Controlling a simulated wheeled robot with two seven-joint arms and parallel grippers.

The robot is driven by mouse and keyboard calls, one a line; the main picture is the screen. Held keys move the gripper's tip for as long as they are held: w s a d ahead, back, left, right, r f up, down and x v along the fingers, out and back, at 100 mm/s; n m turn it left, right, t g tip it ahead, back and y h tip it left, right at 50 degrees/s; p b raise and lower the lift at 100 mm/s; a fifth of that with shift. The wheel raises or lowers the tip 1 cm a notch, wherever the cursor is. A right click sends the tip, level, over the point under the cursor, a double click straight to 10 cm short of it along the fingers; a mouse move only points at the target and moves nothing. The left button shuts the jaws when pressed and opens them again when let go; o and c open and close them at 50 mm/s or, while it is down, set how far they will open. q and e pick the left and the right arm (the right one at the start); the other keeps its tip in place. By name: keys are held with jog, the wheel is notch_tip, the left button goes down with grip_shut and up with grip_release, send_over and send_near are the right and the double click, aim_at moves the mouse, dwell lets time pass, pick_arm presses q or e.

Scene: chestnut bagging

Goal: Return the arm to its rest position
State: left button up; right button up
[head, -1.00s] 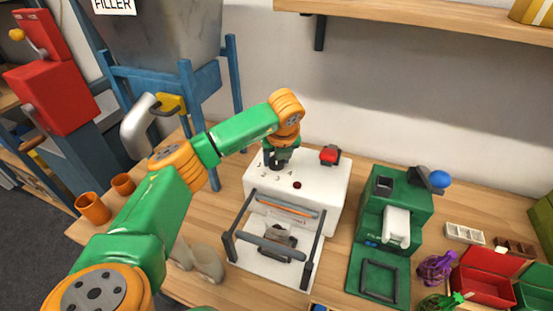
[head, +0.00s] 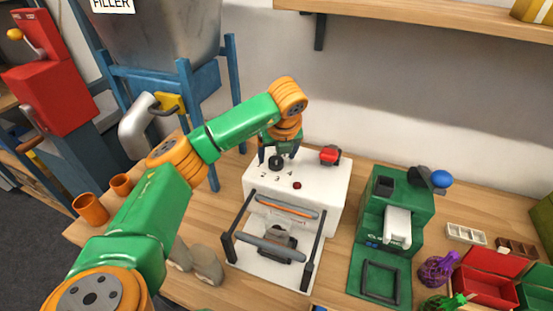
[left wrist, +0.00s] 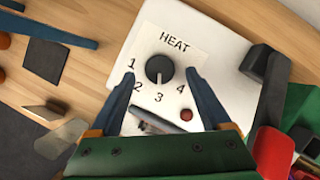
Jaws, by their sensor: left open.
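My left arm reaches in from the left in the head view, and its gripper (head: 278,152) is above the white heat sealer (head: 322,184). In the left wrist view the left gripper (left wrist: 162,80) is open, with one finger on either side of the black heat knob (left wrist: 159,69). The knob also shows in the head view (head: 276,162), just below the fingers. The fingers look apart from it, with nothing held. The knob's dial carries the word HEAT and the numbers 1 to 4. My right gripper is not in view.
A red button switch (head: 330,155) stands on the sealer's top, right of the gripper. A green machine (head: 410,205) stands to the right. The blue-framed filler (head: 165,78) is behind my arm. Orange cups (head: 91,208) are at the left table edge. The wall shelf (head: 430,22) hangs above.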

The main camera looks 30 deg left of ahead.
pick_arm(q)
jog(key=v, duration=0.4)
jog(key=shift+s+d+r+b, duration=0.1)
jog(key=shift+s+r+b, duration=0.05)
jog(key=shift+r+b, duration=0.25)
jog(key=shift+f, duration=0.1)
